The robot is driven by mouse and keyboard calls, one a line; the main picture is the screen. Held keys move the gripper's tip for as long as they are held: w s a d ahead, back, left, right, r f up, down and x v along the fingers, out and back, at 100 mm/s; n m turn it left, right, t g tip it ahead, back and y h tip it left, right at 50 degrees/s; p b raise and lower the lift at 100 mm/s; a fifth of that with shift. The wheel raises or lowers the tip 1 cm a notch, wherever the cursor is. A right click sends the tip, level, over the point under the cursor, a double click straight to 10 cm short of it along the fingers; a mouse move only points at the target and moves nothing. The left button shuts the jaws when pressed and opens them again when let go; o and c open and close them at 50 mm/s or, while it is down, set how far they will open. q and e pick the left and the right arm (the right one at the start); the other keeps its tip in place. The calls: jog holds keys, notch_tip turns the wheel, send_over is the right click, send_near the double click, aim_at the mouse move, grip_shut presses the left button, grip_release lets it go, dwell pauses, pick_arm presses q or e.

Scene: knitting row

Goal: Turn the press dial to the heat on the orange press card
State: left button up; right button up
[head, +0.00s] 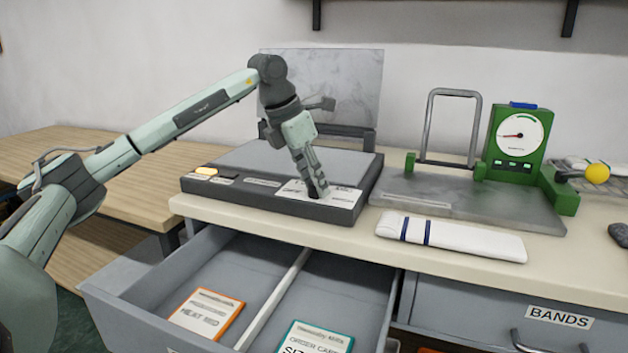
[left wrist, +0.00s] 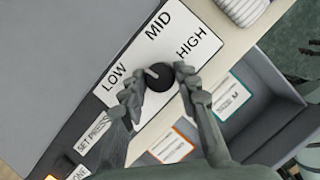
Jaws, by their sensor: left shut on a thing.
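The press (head: 240,190) is a flat grey-topped unit with a dark front and a lit amber lamp at its left. Its black dial (left wrist: 163,95) sits on a white label plate marked LOW, MID and HIGH. My left gripper (head: 320,192) points down onto it, and in the left wrist view its fingers (left wrist: 157,86) are shut on the dial from both sides. A pale mark shows on the dial's label side; I cannot tell exactly which word it meets. The orange press card (head: 205,313) lies in the open drawer and appears to read HEAT MID.
The open drawer (head: 150,290) juts out below the press, with a divider and a teal-edged order card (head: 316,338).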

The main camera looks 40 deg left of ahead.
pick_arm(q)
jog(key=shift+r, duration=0.1)
jog(key=shift+m+p, duration=0.3)
jog(key=shift+m, duration=0.1)
jog(key=m+h+p, duration=0.1)
jog(key=m, duration=0.1)
jog(key=shift+m, duration=0.4)
jog(key=shift+w+m+g, duration=0.1)
jog(key=shift+m+g, duration=0.2)
jog(key=shift+m, duration=0.1)
jog(key=shift+a+m+g+h, duration=0.1)
jog(key=shift+m+g+h, duration=0.45)
jog(key=shift+m, duration=0.95)
pick_arm(e)
jog(key=s+d+f, duration=0.1)
jog(key=s+f, duration=0.2)
jog(key=f, duration=0.3)
jog(key=shift+s+g, duration=0.25)
jog(key=shift+g, duration=0.15)
pick_arm(q)
jog(key=shift+m, duration=0.3)
pick_arm(e)
jog(key=shift+f, duration=0.1)
pick_arm(q)
jog(key=o, duration=1.2)
jog(key=shift+c, duration=0.2)
